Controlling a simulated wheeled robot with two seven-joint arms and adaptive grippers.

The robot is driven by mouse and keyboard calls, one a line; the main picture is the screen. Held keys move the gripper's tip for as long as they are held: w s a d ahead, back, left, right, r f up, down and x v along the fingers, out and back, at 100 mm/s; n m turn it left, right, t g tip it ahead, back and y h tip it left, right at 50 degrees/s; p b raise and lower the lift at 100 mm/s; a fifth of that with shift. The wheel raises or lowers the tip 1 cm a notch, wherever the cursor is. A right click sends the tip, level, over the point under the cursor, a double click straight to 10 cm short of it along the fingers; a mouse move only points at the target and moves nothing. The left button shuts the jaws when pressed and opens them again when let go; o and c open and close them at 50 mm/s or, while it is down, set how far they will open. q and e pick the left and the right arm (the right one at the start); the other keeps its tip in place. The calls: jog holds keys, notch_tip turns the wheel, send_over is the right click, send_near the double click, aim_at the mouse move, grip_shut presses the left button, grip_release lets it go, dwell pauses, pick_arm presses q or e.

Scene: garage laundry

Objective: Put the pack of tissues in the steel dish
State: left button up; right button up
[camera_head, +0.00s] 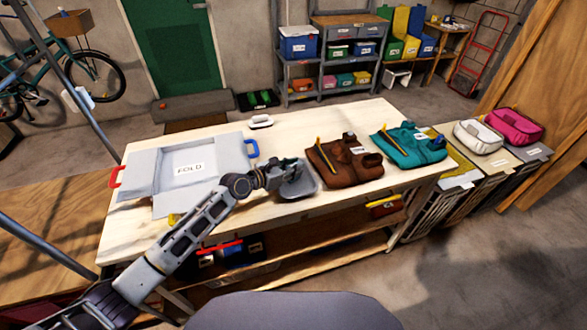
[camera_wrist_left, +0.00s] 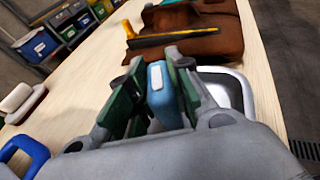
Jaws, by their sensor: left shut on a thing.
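My left gripper (camera_head: 284,168) is shut on the pack of tissues, a small light-blue block with a white label. The pack (camera_wrist_left: 160,92) shows upright between the green-padded fingers in the left wrist view. The steel dish (camera_head: 300,190) is a grey, shallow tray on the table, left of the brown garment. The gripper is over the dish's far-left part in the head view and hides some of it. In the wrist view the dish's rim (camera_wrist_left: 246,92) shows behind and right of the fingers. How high the pack is above the dish I cannot tell. My right gripper is not in view.
A grey folding board (camera_head: 222,162) lies on the table (camera_head: 130,238) to the left. A brown garment (camera_head: 350,172) and a teal one (camera_head: 412,152) lie right of the dish, with yellow-handled tools. A small white object (camera_head: 261,121) lies at the far edge.

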pick_arm(q)
jog(key=shift+f, duration=0.15)
jog(key=o, duration=0.8)
jog(key=shift+p+v, duration=0.3)
jog(key=shift+v, duration=5.75)
jog(key=shift+w, duration=0.1)
